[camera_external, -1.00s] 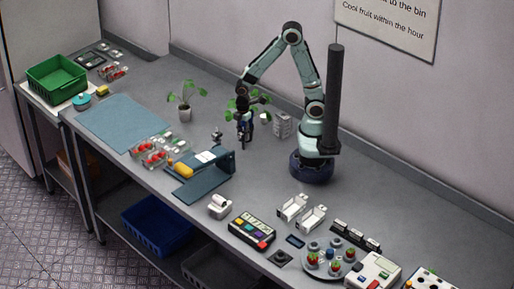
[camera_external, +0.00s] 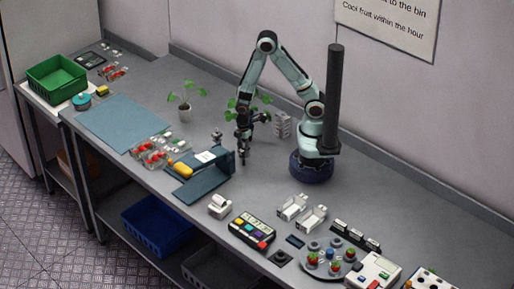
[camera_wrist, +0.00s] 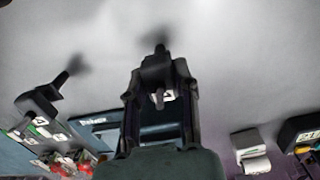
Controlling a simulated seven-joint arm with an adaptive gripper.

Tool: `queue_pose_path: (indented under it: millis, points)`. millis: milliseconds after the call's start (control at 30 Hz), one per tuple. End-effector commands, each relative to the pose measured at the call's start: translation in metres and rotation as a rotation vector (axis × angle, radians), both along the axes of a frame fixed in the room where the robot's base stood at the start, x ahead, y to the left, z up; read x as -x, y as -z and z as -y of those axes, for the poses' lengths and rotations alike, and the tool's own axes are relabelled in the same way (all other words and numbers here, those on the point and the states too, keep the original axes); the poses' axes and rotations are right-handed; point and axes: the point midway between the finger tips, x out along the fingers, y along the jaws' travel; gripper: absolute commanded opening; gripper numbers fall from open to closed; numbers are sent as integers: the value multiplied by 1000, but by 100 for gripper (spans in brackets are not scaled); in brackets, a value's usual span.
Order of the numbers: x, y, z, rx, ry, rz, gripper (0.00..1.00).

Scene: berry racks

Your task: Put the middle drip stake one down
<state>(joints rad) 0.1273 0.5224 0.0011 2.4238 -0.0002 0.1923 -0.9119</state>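My gripper (camera_external: 243,146) points down over the bare bench in front of my base. In the wrist view my gripper (camera_wrist: 157,80) has its fingers closed around a dark stake-like piece (camera_wrist: 158,64), which I take as the drip stake. Its narrow end points toward the bench, with a dark shadow close by; I cannot tell whether it touches. A thin dark tip (camera_external: 242,160) shows below the fingers in the outside view. A similar dark piece with a short rod (camera_wrist: 42,104) stands to the left in the wrist view.
A blue stand (camera_external: 215,178) with a yellow item lies in front, near punnets of red berries (camera_external: 152,152). A potted plant (camera_external: 184,108) is at left; leaves of another (camera_external: 262,98) show behind my arm. A grey block (camera_external: 282,125) stands near my base.

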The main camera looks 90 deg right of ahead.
Motion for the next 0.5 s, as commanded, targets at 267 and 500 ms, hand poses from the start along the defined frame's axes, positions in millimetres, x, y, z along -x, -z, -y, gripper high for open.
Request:
queue_pose_path:
  millis: [267,500]
  points:
    - [0,0,0,0,0,0,53]
    - [-1,-13,0,0,0,4,53]
